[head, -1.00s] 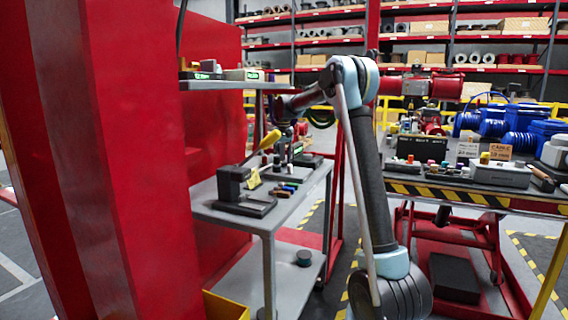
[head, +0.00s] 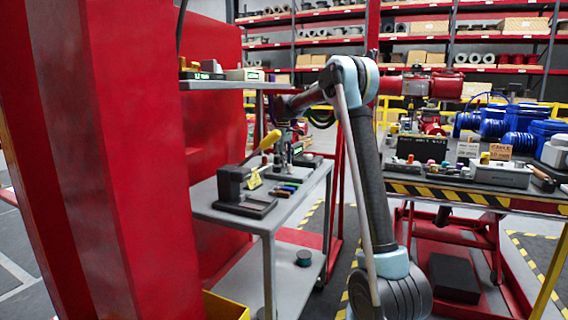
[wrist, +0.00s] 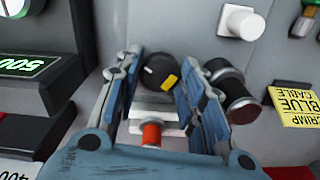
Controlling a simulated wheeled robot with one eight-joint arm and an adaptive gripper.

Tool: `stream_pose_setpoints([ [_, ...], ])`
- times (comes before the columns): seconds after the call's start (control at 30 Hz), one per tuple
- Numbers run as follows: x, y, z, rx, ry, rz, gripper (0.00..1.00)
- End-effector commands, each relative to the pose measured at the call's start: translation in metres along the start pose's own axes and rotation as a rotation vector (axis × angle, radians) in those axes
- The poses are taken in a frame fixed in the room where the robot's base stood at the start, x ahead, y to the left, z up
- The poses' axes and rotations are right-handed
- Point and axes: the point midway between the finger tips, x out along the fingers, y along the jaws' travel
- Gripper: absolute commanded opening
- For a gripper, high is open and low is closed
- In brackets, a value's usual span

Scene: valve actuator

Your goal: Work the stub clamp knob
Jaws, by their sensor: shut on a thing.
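In the wrist view a round black knob (wrist: 160,72) with a yellow mark sits between the fingers of my gripper (wrist: 163,80). The fingers lie along its left and right sides and are shut on it. A pale block (wrist: 155,112) and a red-orange cylinder (wrist: 151,134) show nearer the palm, between the fingers. The exact contact at the fingertips is hard to see. In the head view my gripper (head: 285,155) points down over the back of the grey cart (head: 232,219), and the knob cannot be made out there.
A dark red-black cylindrical part (wrist: 238,100) stands close right of the right finger. A lit display unit (wrist: 28,68) is at left, and a yellow label (wrist: 295,106) at right.

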Motion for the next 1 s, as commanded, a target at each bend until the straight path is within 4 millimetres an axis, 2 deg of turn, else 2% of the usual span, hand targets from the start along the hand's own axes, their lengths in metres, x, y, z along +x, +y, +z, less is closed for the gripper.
stream_pose_setpoints([
  [0.3,-0.0003,0.0015,0.0002,-0.248,0.000,0.002,0.12],
  [0.5,-0.0003,0.0017,0.0003,-0.350,0.000,0.002,0.12],
  [1.0,-0.0003,0.0020,0.0004,-0.425,0.000,0.003,0.12],
])
